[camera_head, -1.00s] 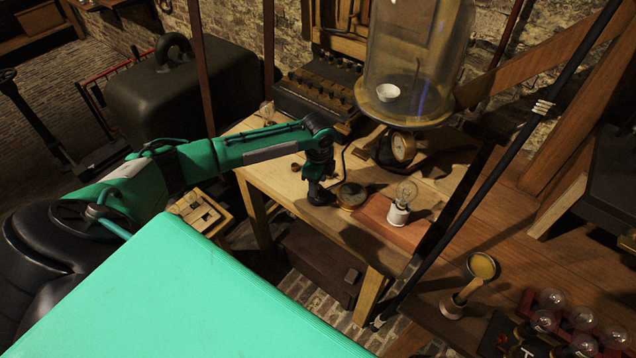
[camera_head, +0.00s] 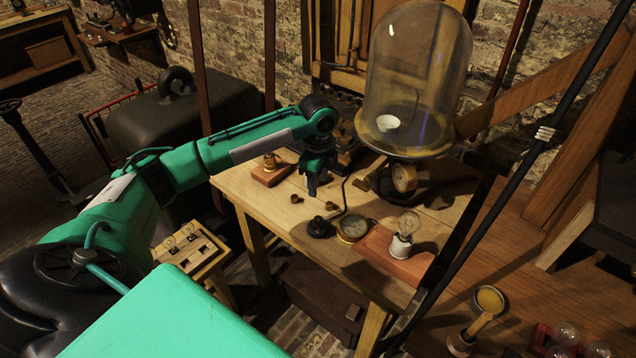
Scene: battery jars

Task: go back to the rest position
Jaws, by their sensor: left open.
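My left gripper (camera_head: 313,188) is at the end of the green arm that comes in from the left. It is open, points down and holds nothing. It is above the wooden table (camera_head: 270,215), behind a small black round knob-like piece (camera_head: 319,228) that stands on the tabletop. Its fingers are small in the picture. My right gripper does not show.
A brass dial (camera_head: 352,228) and a bulb in a white holder (camera_head: 403,236) on a reddish base are at the table's right. A glass bell jar (camera_head: 418,75) with a gauge stands behind. Small brass pieces (camera_head: 297,198) and another wooden-based holder (camera_head: 270,170) are near the arm.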

